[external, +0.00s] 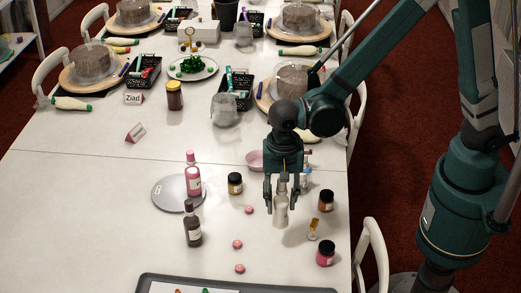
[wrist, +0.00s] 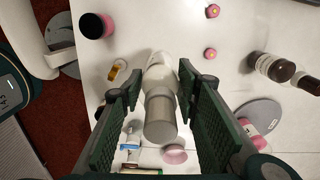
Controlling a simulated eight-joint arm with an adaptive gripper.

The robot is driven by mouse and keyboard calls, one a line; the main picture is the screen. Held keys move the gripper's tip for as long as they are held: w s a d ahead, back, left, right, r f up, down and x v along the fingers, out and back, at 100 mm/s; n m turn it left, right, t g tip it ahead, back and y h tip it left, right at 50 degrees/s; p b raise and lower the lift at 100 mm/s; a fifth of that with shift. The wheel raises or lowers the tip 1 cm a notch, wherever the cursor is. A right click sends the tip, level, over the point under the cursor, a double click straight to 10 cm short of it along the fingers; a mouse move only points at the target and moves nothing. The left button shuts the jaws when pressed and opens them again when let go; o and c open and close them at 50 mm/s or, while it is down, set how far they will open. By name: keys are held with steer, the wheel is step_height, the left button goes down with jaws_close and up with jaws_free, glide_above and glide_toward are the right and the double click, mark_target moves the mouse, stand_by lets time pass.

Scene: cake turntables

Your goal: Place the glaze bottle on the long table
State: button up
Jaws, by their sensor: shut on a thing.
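A white bottle with a grey cap (external: 281,213), which I take to be the glaze bottle, is upright between the fingers of my gripper (external: 282,198). My gripper points down and is shut on the bottle's upper part. In the wrist view the bottle (wrist: 160,108) sits between the two green finger pads of my gripper (wrist: 158,82). Its base is at or just above the white long table (external: 90,225); I cannot tell whether it touches.
Near the bottle stand a dark jar (external: 235,184), a brown jar (external: 326,201), a pink jar (external: 325,253), a small amber vial (external: 313,230) and a pink bowl (external: 256,161). A pink bottle (external: 193,180) stands on a round scale (external: 165,192), near a dark bottle (external: 193,228). The front left is clear.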

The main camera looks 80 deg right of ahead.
steer(key=w+d, duration=0.9)
steer(key=d, duration=0.4)
steer(key=w+d, duration=0.3)
steer(key=d, duration=1.8)
steer(key=w+d+m, duration=0.1)
steer(key=w+d, duration=0.2)
steer(key=d, duration=1.7)
steer(key=shift+w+d+r, duration=0.15)
steer(key=shift+w+d, duration=0.05)
steer(key=shift+d, duration=0.15)
step_height(320, 180, down, 6)
steer(key=shift+f, duration=0.2)
steer(key=shift+f, duration=1.85)
steer(key=shift+f+b, duration=0.15)
steer(key=shift+b, duration=0.15)
